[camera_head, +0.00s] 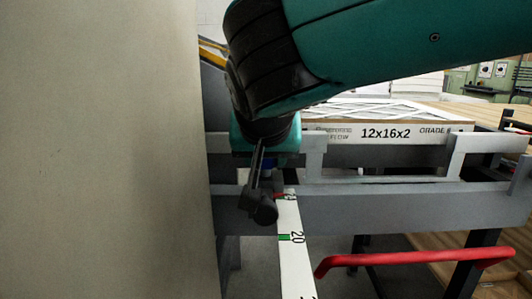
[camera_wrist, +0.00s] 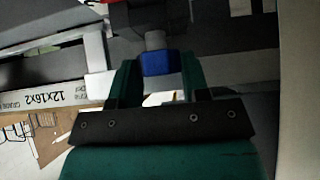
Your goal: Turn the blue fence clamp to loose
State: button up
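The blue fence clamp (camera_wrist: 158,63) shows in the wrist view as a blue block below a grey round stem. My gripper (camera_wrist: 160,72) has its two green fingers apart, one on each side of the clamp. A narrow gap seems to show at the right finger; contact at the left finger is unclear. In the head view my gripper (camera_head: 266,150) is over the fence rail, and only a dark blue bit of the clamp (camera_head: 268,163) shows beneath it. Whether the clamp is set tight or loose cannot be seen.
A white ruler (camera_head: 292,255) marked 20 runs toward me beneath the gripper, beside a black arm with a round knob (camera_head: 264,212). A boxed filter (camera_head: 345,134) marked 12x16x2 lies behind the grey rail (camera_head: 400,207). A red handle (camera_head: 410,257) is at the lower right. A beige panel (camera_head: 100,150) fills the left.

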jog(key=shift+n+y, duration=0.4)
jog(key=n+y, duration=0.1)
jog(key=n+y+b, duration=0.1)
jog(key=shift+w+d+n, duration=0.1)
jog(key=shift+d+n, duration=0.15)
jog(key=shift+n, duration=0.15)
jog(key=n+g+y, duration=0.1)
jog(key=n+y, duration=0.1)
jog(key=n, duration=0.1)
jog(key=shift+d+n+g+y, duration=0.1)
jog(key=shift+n+g+y, duration=0.2)
jog(key=n+g+y+p, duration=0.1)
jog(key=n, duration=0.1)
jog(key=n+g+y+p, duration=0.1)
jog(key=n, duration=0.2)
jog(key=shift+w+r+g+y, duration=0.1)
jog(key=shift+w+g+y, duration=0.05)
jog(key=shift+g+y, duration=0.25)
jog(key=shift+n+g+y+p, duration=0.4)
jog(key=shift+n+g+p, duration=0.4)
jog(key=shift+n, duration=0.5)
jog(key=shift+g, duration=0.3)
jog(key=o, duration=0.9)
